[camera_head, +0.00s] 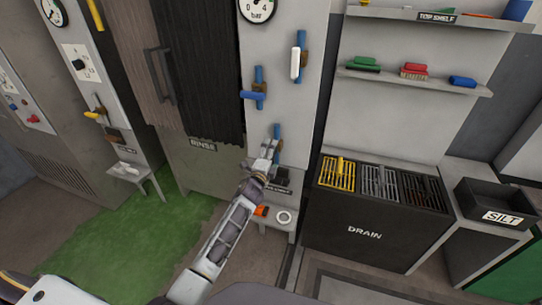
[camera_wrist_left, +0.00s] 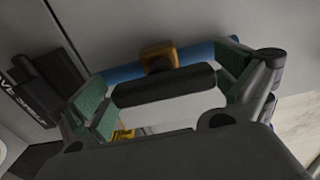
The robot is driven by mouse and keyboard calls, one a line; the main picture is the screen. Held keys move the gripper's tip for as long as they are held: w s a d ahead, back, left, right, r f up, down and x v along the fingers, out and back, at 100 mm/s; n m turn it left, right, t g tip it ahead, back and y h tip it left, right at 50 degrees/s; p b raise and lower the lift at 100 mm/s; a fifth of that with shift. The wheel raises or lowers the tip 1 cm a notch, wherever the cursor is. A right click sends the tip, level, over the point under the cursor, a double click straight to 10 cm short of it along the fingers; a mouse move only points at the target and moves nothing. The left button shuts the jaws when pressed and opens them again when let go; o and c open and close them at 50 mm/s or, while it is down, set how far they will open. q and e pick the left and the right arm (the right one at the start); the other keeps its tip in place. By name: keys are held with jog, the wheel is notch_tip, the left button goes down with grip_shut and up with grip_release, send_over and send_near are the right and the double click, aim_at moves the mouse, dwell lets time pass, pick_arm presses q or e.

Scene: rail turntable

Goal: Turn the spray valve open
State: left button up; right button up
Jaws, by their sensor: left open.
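A valve with a blue pipe (camera_wrist_left: 125,73), a brass-coloured body (camera_wrist_left: 158,57) and a black lever (camera_wrist_left: 165,88) is on the grey panel, close in front of my left wrist camera. In the head view its blue pipe (camera_head: 278,131) shows just above my left gripper (camera_head: 267,147), which hides most of the valve. In the wrist view my left gripper (camera_wrist_left: 168,90) is open, with a green-padded finger at each end of the lever. I cannot tell whether they touch it. No readable label marks this as the spray valve. My right gripper is not in view.
Above are a blue-levered valve (camera_head: 253,95), a white-levered valve (camera_head: 295,64) and a pressure gauge (camera_head: 258,8). A small ledge below holds a white ring (camera_head: 284,217). The DRAIN cabinet (camera_head: 365,232) stands to the right and the RINSE cabinet (camera_head: 203,144) to the left.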

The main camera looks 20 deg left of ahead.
pick_arm(q)
jog(key=s, duration=1.2)
jog(key=shift+a, duration=0.2)
dwell(0.5)
dwell(0.6)
